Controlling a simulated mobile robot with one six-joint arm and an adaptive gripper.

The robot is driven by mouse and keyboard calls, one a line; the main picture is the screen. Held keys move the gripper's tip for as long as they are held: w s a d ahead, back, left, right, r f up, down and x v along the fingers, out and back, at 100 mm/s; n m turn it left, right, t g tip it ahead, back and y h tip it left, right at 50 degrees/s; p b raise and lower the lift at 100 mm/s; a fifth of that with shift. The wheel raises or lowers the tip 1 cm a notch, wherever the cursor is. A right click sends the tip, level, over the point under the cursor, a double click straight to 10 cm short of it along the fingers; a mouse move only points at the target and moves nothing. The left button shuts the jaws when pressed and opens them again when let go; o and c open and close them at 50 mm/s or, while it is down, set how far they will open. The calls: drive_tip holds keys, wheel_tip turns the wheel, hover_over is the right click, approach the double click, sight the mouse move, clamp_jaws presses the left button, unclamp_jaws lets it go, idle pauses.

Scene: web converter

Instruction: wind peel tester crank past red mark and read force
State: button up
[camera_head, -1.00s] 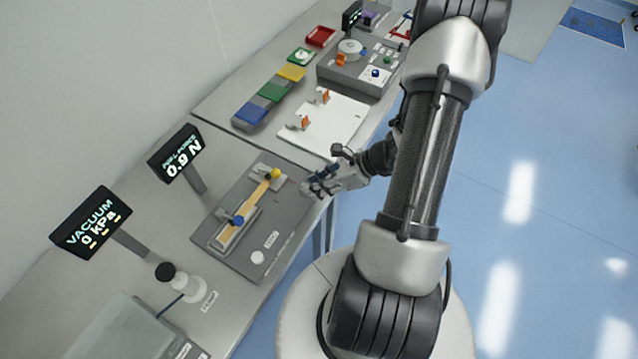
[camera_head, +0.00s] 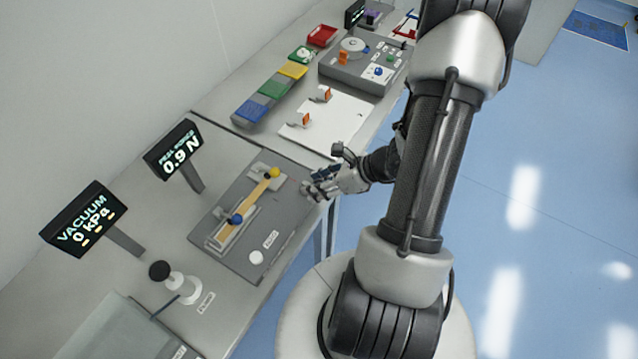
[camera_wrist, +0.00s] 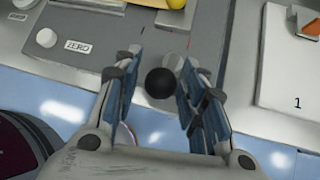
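The peel tester (camera_head: 222,257) is a grey plate on the bench with a yellow strip (camera_head: 258,192), a blue knob (camera_head: 237,219), a yellow knob (camera_head: 274,172) and a round white button (camera_head: 256,257) by a ZERO label (camera_wrist: 77,46). Its display (camera_head: 174,150) reads 0.9 N. My gripper (camera_head: 309,190) is at the tester's right front edge. In the wrist view, a black ball knob (camera_wrist: 160,83), apparently the crank handle, sits between the two open fingers (camera_wrist: 158,70), with a small gap on each side.
A vacuum display (camera_head: 84,219) reads 0 kPa, with a black-topped knob (camera_head: 160,271) near it. A white board (camera_head: 325,125) with orange-faced clips, coloured trays (camera_head: 273,90) and a grey control box (camera_head: 345,78) stand farther along. Open floor lies right.

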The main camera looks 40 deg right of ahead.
drive_tip(key=shift+o, duration=0.5)
drive_tip(key=shift+d+r, duration=0.1)
drive_tip(key=v, duration=1.1)
drive_tip(key=shift+s+r, duration=0.25)
drive_tip(key=shift+d, duration=0.1)
